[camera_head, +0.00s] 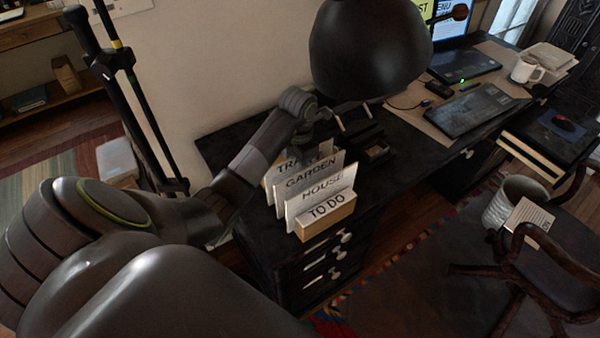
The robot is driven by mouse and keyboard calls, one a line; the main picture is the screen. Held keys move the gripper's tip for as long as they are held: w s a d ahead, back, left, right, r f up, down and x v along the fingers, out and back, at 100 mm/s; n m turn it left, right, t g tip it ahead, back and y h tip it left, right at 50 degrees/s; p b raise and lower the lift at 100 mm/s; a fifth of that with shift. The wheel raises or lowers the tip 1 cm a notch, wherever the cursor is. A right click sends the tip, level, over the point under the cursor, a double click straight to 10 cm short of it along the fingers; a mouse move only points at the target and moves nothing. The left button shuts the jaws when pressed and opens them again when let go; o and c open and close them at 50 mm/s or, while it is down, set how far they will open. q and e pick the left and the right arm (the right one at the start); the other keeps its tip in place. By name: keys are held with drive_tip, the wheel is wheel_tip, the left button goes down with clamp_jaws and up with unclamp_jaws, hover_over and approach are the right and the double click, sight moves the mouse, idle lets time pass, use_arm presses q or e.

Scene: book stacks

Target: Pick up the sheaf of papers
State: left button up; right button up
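A pale stack that looks like papers (552,57) lies at the far right end of the desk, beside a white mug. A smaller pale sheet or pad (530,221) rests at the chair's arm, above a grey bin. I cannot tell which is the sheaf. Upright labelled cards, including GARDEN, HOUSE and TO DO, stand in a wooden holder (328,222) at the desk's near left. My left arm reaches behind this holder. My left gripper (354,116) is below the black lamp shade, with two light fingertips apart and nothing seen between them. My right gripper is not in view.
The black desk (225,141) carries a lamp (370,45), a small dark tray (376,150), a laptop (463,64), a dark tablet-like slab (478,108) and the mug (526,69). A wooden chair (560,260) and the bin (512,200) stand at right.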

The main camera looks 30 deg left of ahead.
use_arm(q)
drive_tip(key=shift+f+b, duration=0.25)
drive_tip(key=shift+b, duration=0.1)
drive_tip(key=shift+c, duration=0.3)
clamp_jaws()
